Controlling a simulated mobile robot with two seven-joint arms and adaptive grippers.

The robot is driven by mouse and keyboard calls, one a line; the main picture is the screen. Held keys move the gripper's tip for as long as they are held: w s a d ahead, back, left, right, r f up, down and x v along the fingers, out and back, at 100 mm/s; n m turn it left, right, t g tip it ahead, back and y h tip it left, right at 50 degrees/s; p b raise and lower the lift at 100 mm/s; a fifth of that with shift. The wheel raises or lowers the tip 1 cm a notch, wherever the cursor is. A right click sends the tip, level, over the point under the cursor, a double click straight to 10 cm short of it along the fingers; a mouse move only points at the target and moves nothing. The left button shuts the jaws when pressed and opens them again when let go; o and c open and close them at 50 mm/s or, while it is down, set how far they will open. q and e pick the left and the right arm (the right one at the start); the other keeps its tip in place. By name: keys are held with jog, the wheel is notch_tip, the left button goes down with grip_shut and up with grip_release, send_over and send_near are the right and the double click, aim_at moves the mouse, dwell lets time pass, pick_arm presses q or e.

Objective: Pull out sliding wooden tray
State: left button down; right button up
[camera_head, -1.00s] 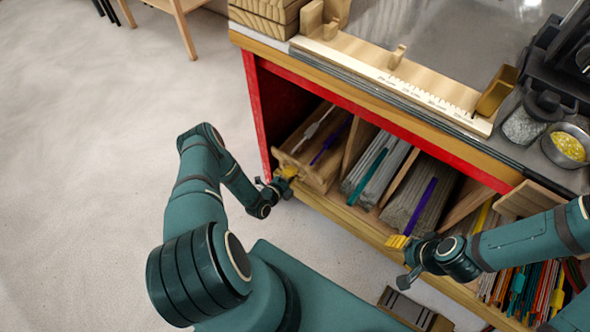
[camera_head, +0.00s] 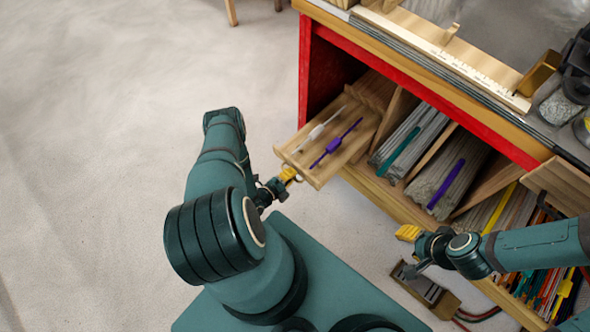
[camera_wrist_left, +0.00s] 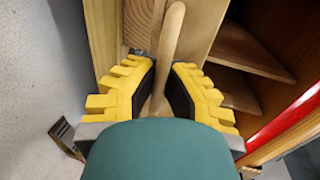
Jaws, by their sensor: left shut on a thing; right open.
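The sliding wooden tray (camera_head: 357,150) sticks out of the left end of the red-edged cabinet, over the floor. A white tool (camera_head: 318,130) and a purple tool (camera_head: 334,145) lie in it. My left gripper (camera_head: 289,174) is at the tray's front end, shut on its wooden front edge. In the left wrist view, the yellow fingers (camera_wrist_left: 163,88) stand on either side of a wooden strip (camera_wrist_left: 172,35) of the tray. The tray's back end is inside the cabinet. My right gripper (camera_head: 408,232) is open and empty in front of the lower shelf.
Slots beside the tray hold grey rods (camera_head: 410,140) and more rods (camera_head: 445,175). Coloured rods (camera_head: 540,290) fill the lower right. A small wooden box (camera_head: 427,290) stands on the floor below my right gripper. The floor (camera_head: 90,150) at left is clear.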

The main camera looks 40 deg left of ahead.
pick_arm(q)
jog(key=shift+s, duration=0.75)
jog(key=c, duration=1)
grip_release()
jog(key=v, duration=1.2)
jog(key=shift+a, duration=0.1)
